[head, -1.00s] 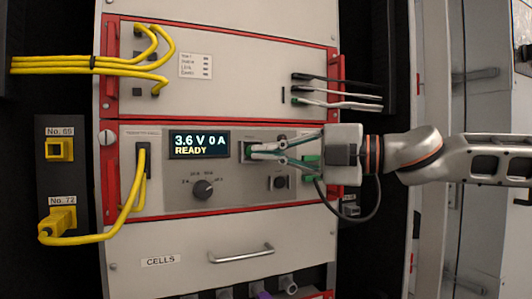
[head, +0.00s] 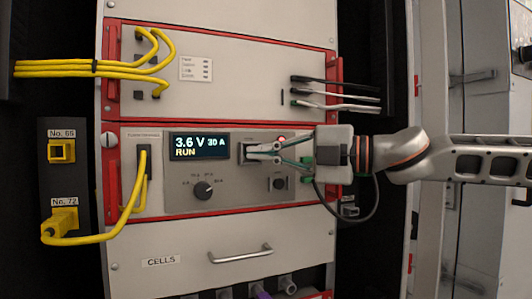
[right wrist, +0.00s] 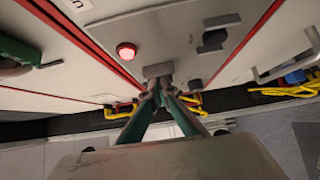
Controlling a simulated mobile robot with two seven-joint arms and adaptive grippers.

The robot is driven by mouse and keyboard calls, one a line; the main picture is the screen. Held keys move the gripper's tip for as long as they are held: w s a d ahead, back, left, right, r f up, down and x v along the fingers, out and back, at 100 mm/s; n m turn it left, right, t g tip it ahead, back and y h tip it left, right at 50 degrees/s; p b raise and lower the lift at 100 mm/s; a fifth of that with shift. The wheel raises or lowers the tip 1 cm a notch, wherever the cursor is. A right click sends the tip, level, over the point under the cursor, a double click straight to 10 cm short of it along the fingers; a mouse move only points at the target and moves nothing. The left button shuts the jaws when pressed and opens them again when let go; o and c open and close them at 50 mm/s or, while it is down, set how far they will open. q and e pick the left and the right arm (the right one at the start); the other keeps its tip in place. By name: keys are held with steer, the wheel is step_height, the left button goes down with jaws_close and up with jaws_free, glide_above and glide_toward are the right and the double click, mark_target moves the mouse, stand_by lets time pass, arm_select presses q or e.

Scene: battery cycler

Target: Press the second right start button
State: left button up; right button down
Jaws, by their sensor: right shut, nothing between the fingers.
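The cycler unit (head: 262,197) has a dark display (head: 200,146) reading "3.6 V 30 A" and "RUN". A red lamp (head: 281,139) is lit on its panel and also glows in the right wrist view (right wrist: 126,50). My right gripper (head: 250,153) reaches in from the right, shut and empty, with its fingertips at the panel area right of the display. In the right wrist view its fingertips (right wrist: 158,84) meet or nearly meet a small grey block (right wrist: 157,70) on the panel. The start button there is mostly hidden by the fingertips. My left gripper is out of view.
A dark selector knob (head: 203,190) sits below the display. Yellow cables (head: 128,205) run to the left sockets. Black and white leads (head: 335,95) stick out above the gripper. A drawer handle (head: 240,256) lies below.

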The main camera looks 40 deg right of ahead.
steer(key=shift+d+r, duration=0.1)
steer(key=shift+d, duration=0.35)
steer(key=v, duration=0.7)
steer(key=shift+s+a, duration=0.15)
steer(key=shift+s, duration=0.3)
stand_by(0.6)
